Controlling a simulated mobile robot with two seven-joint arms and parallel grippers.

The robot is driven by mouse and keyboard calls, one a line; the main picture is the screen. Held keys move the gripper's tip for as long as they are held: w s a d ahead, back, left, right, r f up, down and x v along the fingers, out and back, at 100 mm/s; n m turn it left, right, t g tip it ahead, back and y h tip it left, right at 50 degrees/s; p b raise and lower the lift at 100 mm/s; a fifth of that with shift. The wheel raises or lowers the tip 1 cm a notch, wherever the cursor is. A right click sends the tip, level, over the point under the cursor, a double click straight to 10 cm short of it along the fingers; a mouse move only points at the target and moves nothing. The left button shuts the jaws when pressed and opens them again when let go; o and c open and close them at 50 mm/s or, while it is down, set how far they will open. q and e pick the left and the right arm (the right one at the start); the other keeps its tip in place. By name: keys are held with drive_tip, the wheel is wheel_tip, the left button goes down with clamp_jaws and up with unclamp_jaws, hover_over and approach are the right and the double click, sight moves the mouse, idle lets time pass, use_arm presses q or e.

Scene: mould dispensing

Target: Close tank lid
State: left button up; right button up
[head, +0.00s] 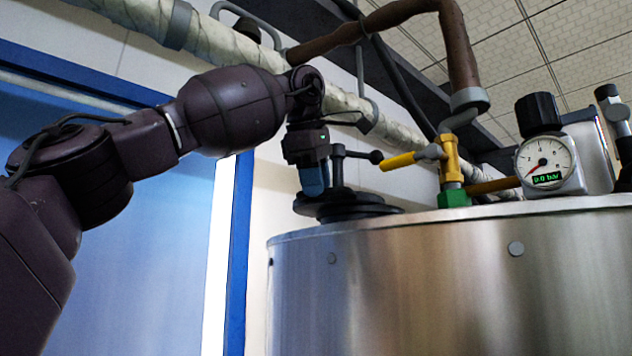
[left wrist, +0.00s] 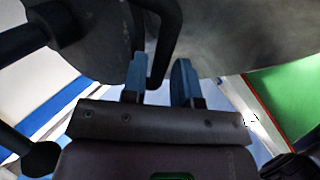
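The steel tank (head: 450,275) fills the lower right of the head view. Its dark round lid (head: 345,209) is at the top left of the tank, seen nearly edge-on; I cannot tell whether it is fully seated. A dark post with a ball-ended bar (head: 376,157) rises by the lid. My left gripper (head: 313,181), with blue fingertips, is at the lid's left side, pointing down. In the left wrist view, the two fingers of the gripper (left wrist: 160,80) are apart, with a dark curved handle (left wrist: 168,40) reaching between them, nearer the left finger. Contact is unclear. My right gripper is out of view.
A yellow valve (head: 450,160) on a green base and a pressure gauge (head: 547,160) stand right of the lid. A wrapped pipe (head: 215,38) and a brown pipe (head: 455,45) run above my arm. A blue-framed door (head: 180,240) is behind it.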

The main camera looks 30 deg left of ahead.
use_arm(q)
clamp_jaws()
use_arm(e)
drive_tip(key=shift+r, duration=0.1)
use_arm(q)
drive_tip(key=shift+w+d, duration=0.2)
drive_tip(key=shift+d, duration=0.1)
drive_tip(key=d+p, duration=0.1)
drive_tip(key=w+d+n+p, duration=0.1)
drive_tip(key=w+d+n+y+p, duration=0.1)
drive_tip(key=shift+d+r+g, duration=0.1)
drive_tip(key=shift+d+g, duration=0.2)
drive_tip(key=shift+d, duration=0.05)
drive_tip(key=shift+w+d+n+y, duration=0.4)
drive_tip(key=shift+w+d+n, duration=0.5)
drive_tip(key=shift+d, duration=0.3)
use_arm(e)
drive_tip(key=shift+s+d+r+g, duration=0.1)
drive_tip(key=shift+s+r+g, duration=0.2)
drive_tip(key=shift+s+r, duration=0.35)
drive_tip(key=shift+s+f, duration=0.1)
